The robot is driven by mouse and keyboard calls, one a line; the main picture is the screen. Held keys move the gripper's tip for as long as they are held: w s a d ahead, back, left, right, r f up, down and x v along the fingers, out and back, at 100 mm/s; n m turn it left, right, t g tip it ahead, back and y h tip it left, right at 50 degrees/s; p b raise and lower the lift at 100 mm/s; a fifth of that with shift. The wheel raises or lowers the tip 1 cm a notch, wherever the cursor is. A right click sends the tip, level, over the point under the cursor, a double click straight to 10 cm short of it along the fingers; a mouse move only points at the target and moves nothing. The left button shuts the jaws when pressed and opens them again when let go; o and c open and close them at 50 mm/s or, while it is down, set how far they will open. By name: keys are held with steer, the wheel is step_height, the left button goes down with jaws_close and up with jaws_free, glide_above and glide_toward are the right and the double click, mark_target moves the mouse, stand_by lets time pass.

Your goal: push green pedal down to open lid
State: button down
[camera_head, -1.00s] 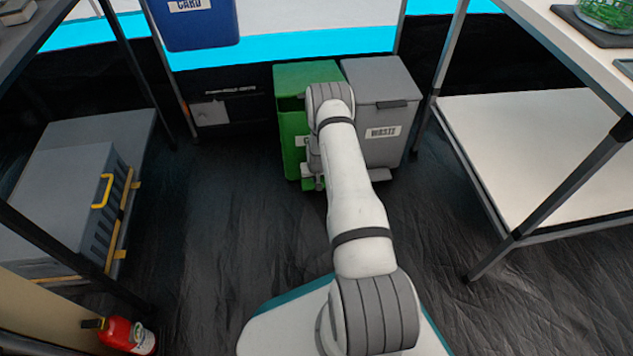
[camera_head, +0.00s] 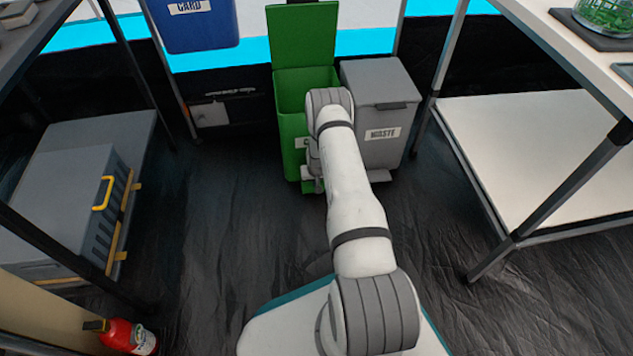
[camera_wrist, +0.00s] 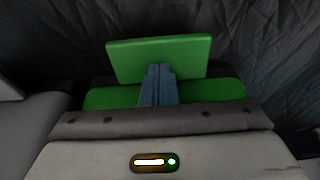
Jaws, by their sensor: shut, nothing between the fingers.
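The green bin (camera_head: 292,125) stands at the back centre with its lid (camera_head: 302,35) raised upright and its top open. In the wrist view, the green pedal (camera_wrist: 190,55) is a flat plate. My gripper (camera_wrist: 158,70) is shut and empty, its blue-grey fingertips against or just over the middle of the pedal. I cannot tell how hard they touch. Another green surface (camera_wrist: 100,97) shows on both sides of the fingers, partly hidden by my gripper body.
A grey waste bin (camera_head: 385,115) with its lid shut stands right beside the green bin. A blue card bin (camera_head: 195,28) is up at the back left. Shelving units flank both sides, with a grey crate (camera_head: 70,200) left. A fire extinguisher (camera_head: 125,335) is front left. The dark floor (camera_head: 215,220) between is clear.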

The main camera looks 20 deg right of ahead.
steer(key=p+v, duration=0.1)
steer(key=v, duration=0.2)
steer(key=w+p+v, duration=0.1)
steer(key=p+v, duration=0.1)
steer(key=shift+d+r, duration=0.15)
steer(key=shift+r, duration=0.35)
steer(key=shift+f, duration=0.1)
